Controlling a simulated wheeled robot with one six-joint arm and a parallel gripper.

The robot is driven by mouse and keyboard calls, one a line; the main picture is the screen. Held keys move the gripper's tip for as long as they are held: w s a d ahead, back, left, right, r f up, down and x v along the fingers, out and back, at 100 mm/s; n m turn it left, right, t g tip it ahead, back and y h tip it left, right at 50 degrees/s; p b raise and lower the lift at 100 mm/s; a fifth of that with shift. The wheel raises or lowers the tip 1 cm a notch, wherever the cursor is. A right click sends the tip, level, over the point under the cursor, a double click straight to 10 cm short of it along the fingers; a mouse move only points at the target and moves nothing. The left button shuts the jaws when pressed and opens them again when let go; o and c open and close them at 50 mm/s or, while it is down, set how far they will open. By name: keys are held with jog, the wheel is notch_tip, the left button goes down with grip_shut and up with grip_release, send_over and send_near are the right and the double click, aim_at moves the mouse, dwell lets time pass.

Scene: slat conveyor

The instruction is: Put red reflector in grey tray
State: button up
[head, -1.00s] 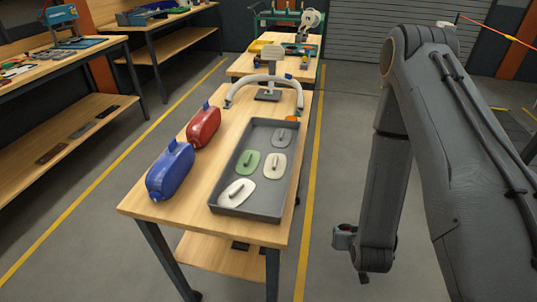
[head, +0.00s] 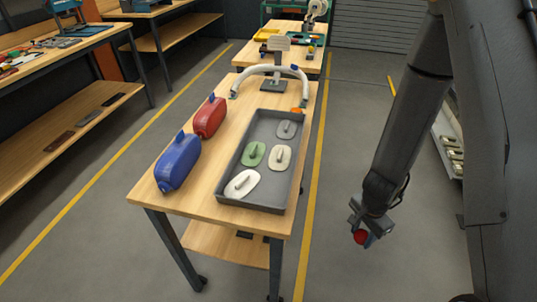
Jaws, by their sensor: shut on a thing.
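My gripper (head: 366,222) hangs at the right in the head view, over the floor and to the right of the wooden table. It is shut on the red reflector (head: 360,237), a small round red piece showing at its lower end. The grey tray (head: 228,198) lies on the right part of the table, apart from my gripper. In it are a green piece, a grey piece and two cream pieces, each with a raised handle.
A blue container (head: 177,164) and a red container (head: 210,118) stand left of the tray. A white arched tube on a stand (head: 274,80) is behind it, with a small orange thing (head: 297,111) nearby. A shelf with pale items (head: 450,150) is at the right.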

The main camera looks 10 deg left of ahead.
jog(key=w+a+r+m+g+y, duration=0.1)
jog(key=a+r+m+y, duration=0.15)
jog(key=a+r, duration=0.6)
jog(key=w+a+r+m+y, duration=0.1)
jog(key=a+r+y, duration=0.3)
jog(key=a+r, duration=0.5)
jog(key=w+a+r+m+g+y, duration=0.1)
jog(key=w+a+r+m+y, duration=0.15)
jog(key=a+r, duration=0.65)
jog(key=shift+y, duration=0.4)
jog(key=shift+s+a+f+p, duration=0.15)
jog(key=shift+a+f+p, duration=0.25)
jog(key=shift+f, duration=1.5)
jog(key=shift+s+a+f+p, duration=0.15)
jog(key=shift+f+p, duration=0.3)
jog(key=shift+f, duration=1.4)
jog(key=shift+s+a+f+p, duration=0.1)
jog(key=shift+a+f+p, duration=0.3)
jog(key=shift+f, duration=1.5)
jog(key=o, duration=1.1)
jog(key=shift+d, duration=0.1)
